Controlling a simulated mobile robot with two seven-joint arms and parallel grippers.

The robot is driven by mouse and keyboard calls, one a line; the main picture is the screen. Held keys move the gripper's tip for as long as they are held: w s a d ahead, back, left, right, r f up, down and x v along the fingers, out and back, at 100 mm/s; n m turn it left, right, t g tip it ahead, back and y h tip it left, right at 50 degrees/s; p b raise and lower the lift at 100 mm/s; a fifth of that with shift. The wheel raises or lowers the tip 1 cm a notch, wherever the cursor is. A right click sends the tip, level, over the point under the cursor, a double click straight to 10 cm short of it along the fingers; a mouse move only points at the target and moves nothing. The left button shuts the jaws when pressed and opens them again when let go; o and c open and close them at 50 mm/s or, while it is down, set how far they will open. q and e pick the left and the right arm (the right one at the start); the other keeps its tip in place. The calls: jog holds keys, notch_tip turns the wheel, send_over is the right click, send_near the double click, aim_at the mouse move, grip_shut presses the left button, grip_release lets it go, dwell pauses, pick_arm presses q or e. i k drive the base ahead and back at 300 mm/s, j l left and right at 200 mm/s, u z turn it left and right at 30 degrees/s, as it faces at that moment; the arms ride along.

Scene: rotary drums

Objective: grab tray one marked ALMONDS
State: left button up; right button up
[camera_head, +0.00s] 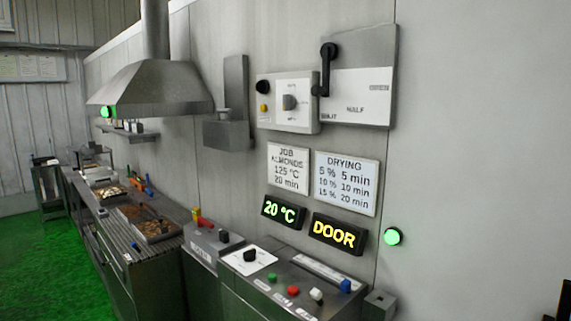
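Several trays stand in a row on the long bench at left. The nearest tray (178,229) holds brown contents, and another brown-filled tray (118,215) sits just behind it. A paler tray (92,193) and a light-coloured tray (86,176) are farther back. No ALMONDS marking can be read on any tray. A wall sign (289,168) reads JOB ALMONDS, 125 °C, 20 min. Neither of my grippers can be made out.
The bench (122,246) has a slatted top before the nearest trays. A control console (285,288) with buttons and knobs stands at front centre. Displays show 20 °C (284,211) and DOOR (338,234). A hood (150,88) hangs above. Green floor (35,265) is open at left.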

aim_at(133, 212)
jog(key=i+j, duration=0.15)
jog(key=j, duration=0.45)
jog(key=i+j, duration=0.2)
jog(key=j, duration=0.4)
jog(key=i+j, duration=0.15)
jog(key=j, duration=0.45)
jog(key=i+j, duration=0.15)
jog(key=j, duration=0.45)
jog(key=i+j, duration=0.2)
jog(key=j, duration=0.4)
jog(key=i+j, duration=0.15)
jog(key=j, duration=0.45)
jog(key=i+j, duration=0.15)
jog(key=j, duration=0.45)
jog(key=i+j, duration=0.2)
jog(key=j, duration=0.35)
